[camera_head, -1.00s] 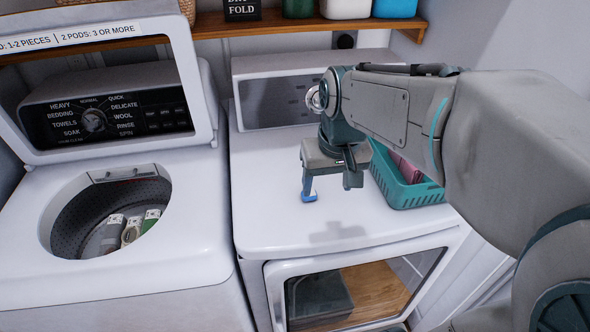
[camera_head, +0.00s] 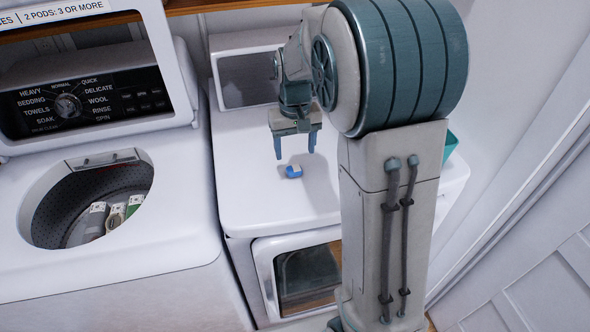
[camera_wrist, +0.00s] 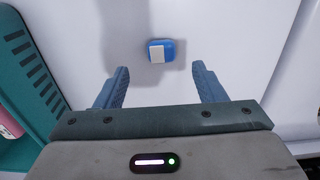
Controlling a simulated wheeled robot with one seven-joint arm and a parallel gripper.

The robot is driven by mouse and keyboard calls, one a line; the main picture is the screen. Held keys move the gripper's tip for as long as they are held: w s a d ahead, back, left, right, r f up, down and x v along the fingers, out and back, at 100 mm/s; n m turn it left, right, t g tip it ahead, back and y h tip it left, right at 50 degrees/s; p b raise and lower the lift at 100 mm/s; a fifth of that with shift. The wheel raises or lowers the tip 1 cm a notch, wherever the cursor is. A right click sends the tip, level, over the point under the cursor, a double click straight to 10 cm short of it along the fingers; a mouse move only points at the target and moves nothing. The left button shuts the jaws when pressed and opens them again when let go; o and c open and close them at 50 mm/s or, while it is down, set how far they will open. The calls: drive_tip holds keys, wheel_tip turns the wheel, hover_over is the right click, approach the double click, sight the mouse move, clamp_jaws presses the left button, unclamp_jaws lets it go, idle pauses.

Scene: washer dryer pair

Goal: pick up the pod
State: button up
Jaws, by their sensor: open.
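The pod (camera_head: 294,172) is a small blue piece with a white patch, lying on the white top of the dryer (camera_head: 255,195). In the wrist view the pod (camera_wrist: 161,51) lies ahead of my fingertips, roughly centred between them and apart from both. My gripper (camera_head: 296,157) is open and empty, pointing down above the dryer top. It also shows in the wrist view (camera_wrist: 160,72), its two blue-grey fingers spread.
The open washer (camera_head: 90,245) on the left holds several rolled items in its drum. A teal basket (camera_wrist: 32,70) with something pink inside stands beside my gripper on the dryer top; my arm mostly hides it in the head view. The dryer top around the pod is clear.

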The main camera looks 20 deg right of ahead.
sight(295, 175)
drive_tip(key=shift+s+a+f+p, duration=0.1)
drive_tip(key=shift+f+p, duration=0.15)
drive_tip(key=shift+f, duration=1.35)
drive_tip(key=shift+s+f+p, duration=0.1)
drive_tip(key=shift+f+p, duration=0.1)
drive_tip(key=shift+f, duration=1.4)
drive_tip(key=c, duration=1)
